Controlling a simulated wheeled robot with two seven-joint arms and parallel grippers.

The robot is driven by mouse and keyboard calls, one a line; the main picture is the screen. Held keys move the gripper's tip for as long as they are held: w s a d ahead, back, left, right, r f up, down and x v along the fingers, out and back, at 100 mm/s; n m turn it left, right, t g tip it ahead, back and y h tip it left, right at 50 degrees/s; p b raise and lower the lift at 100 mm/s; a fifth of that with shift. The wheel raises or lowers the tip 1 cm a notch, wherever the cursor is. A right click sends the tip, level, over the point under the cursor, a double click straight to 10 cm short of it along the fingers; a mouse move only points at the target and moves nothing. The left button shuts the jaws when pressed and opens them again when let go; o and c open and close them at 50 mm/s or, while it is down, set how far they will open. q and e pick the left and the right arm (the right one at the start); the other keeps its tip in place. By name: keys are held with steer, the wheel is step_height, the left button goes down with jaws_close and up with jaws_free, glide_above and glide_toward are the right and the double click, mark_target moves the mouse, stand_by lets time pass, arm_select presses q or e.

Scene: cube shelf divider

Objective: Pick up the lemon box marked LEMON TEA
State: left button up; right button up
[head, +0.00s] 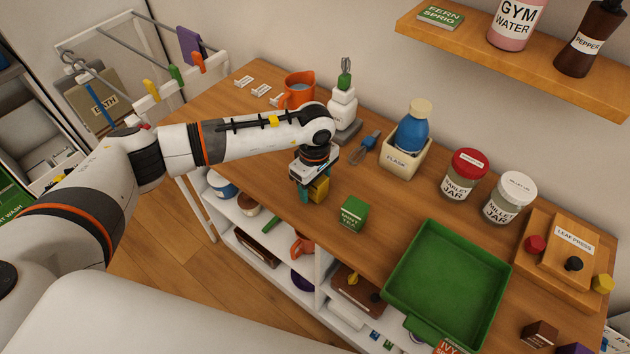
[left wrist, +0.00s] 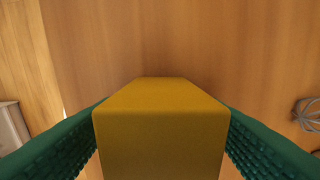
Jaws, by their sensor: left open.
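The lemon box (head: 319,189) is a small yellow cube on the wooden counter, partly hidden by my left gripper in the head view. Its marking does not show in either view. My left gripper (head: 309,191) points down over it and is open. In the left wrist view the yellow box (left wrist: 162,125) fills the lower middle, between the two green ribbed fingers (left wrist: 161,140). The fingers are on either side of it; I cannot tell whether they touch it. My right gripper is not in view.
A green box marked MINT (head: 353,214) stands close by to the right. A large green tray (head: 447,240) lies further right. The counter's front edge is near.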

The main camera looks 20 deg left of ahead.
arm_select(q)
steer(key=c, duration=1.1)
steer(key=shift+r, duration=0.1)
